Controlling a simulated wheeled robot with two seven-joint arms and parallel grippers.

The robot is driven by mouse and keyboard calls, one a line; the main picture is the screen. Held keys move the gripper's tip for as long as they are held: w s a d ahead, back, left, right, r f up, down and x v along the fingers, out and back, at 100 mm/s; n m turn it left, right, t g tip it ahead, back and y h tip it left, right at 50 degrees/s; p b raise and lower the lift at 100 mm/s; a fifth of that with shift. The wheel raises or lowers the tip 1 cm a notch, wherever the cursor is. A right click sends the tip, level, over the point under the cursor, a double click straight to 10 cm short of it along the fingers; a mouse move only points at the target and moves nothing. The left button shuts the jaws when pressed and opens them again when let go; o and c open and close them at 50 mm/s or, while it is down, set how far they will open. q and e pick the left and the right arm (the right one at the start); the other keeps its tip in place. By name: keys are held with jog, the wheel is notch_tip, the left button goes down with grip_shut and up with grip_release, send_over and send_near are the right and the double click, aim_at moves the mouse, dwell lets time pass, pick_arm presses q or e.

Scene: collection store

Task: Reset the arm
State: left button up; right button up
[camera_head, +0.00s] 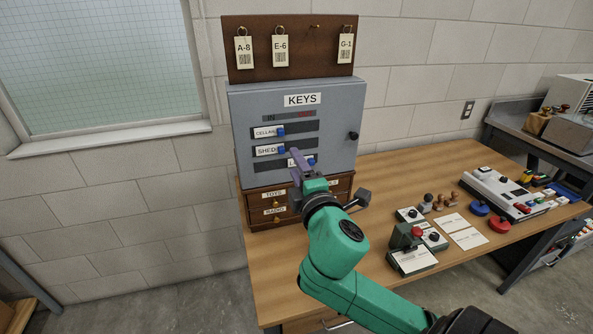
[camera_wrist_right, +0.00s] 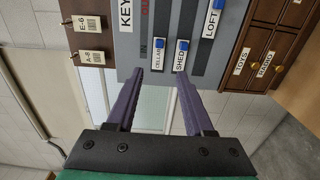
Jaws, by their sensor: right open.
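My right arm comes in from the lower right in the head view. Its gripper (camera_head: 296,157) is in front of the grey KEYS panel (camera_head: 262,98). In the right wrist view the two purple fingers of the right gripper (camera_wrist_right: 159,74) are apart with nothing between them. They point at the panel near the CELLAR label (camera_wrist_right: 158,57) and the SHED label (camera_wrist_right: 181,54); whether they touch it I cannot tell. The LOFT label (camera_wrist_right: 212,20) also shows there. In the head view the gripper partly covers the lower panel. My left gripper is not in view.
Key tags A-8 (camera_head: 243,52), E-6 (camera_head: 280,51) and G-1 (camera_head: 345,50) hang on a brown board above. Small wooden drawers (camera_head: 344,185) stand below the panel. Stamps, cards and a grey device (camera_head: 490,188) are on the desk at right. The desk's front left (camera_head: 275,290) is clear.

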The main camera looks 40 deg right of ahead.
dwell(0.4)
notch_tip(320, 180, down, 12)
jog(key=s+d+m+g, duration=0.1)
jog(key=s+m+g, duration=0.2)
jog(key=m+g, duration=0.2)
jog(key=s+a+f+m+g+y, duration=0.35)
jog(key=s+f, duration=0.35)
jog(key=f, duration=0.3)
jog(key=s+a+f+m+g+y, duration=0.3)
jog(key=s+a+f+m+g, duration=0.15)
jog(key=s+f, duration=0.35)
notch_tip(320, 180, down, 18)
jog(key=w+g, duration=0.1)
jog(key=w, duration=0.1)
jog(key=s+d+f+n+g, duration=0.1)
jog(key=s+d+f+g, duration=0.1)
jog(key=s+f, duration=1.7)
jog(key=shift+s+d+f+h, duration=0.15)
jog(key=shift+d+f+h, duration=0.25)
jog(key=shift+f, duration=0.15)
